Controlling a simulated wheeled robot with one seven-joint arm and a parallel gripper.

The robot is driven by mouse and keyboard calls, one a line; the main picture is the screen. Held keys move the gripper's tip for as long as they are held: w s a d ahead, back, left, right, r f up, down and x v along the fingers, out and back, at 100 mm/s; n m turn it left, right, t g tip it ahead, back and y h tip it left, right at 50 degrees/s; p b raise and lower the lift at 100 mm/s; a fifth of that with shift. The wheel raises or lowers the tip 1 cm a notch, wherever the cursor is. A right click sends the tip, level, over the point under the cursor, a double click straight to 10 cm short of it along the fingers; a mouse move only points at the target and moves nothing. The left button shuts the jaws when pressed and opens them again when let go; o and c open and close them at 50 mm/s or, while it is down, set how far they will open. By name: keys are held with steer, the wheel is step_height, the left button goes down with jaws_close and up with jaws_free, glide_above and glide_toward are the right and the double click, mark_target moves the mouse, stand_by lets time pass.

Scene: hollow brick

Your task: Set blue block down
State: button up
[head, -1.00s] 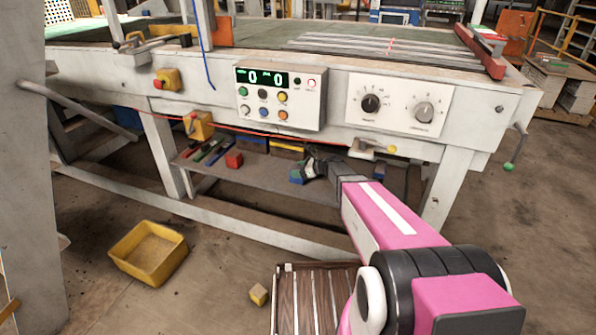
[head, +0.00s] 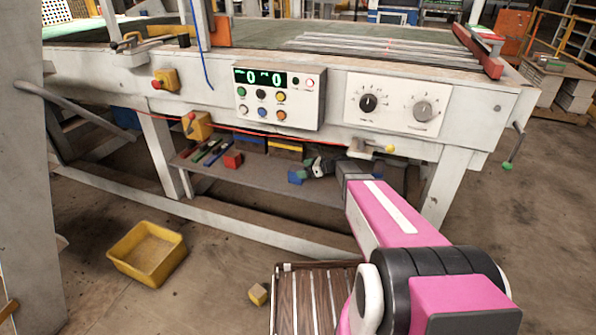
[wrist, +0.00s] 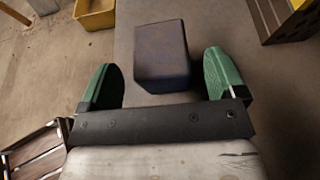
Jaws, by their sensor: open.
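The blue block (head: 295,177) rests on the grey shelf (head: 262,178) under the workbench in the head view. In the wrist view the block (wrist: 162,52) looks dark blue-grey and stands on the shelf, just ahead of and partly between the green fingertips. My gripper (wrist: 165,74) is open, with a gap on both sides of the block. In the head view my gripper (head: 313,166) is small and dark at the block's right, partly hidden by my arm.
A red block (head: 233,160) and several coloured tools (head: 207,152) lie left on the shelf. Blue and yellow containers (head: 286,147) stand behind. The bench edge hangs above my arm. A yellow bin (head: 147,254), a small tan block (head: 258,294) and a slatted crate (head: 300,300) are on the floor.

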steer(key=v, duration=0.7)
steer(key=shift+d, duration=0.25)
steer(key=shift+s, duration=0.1)
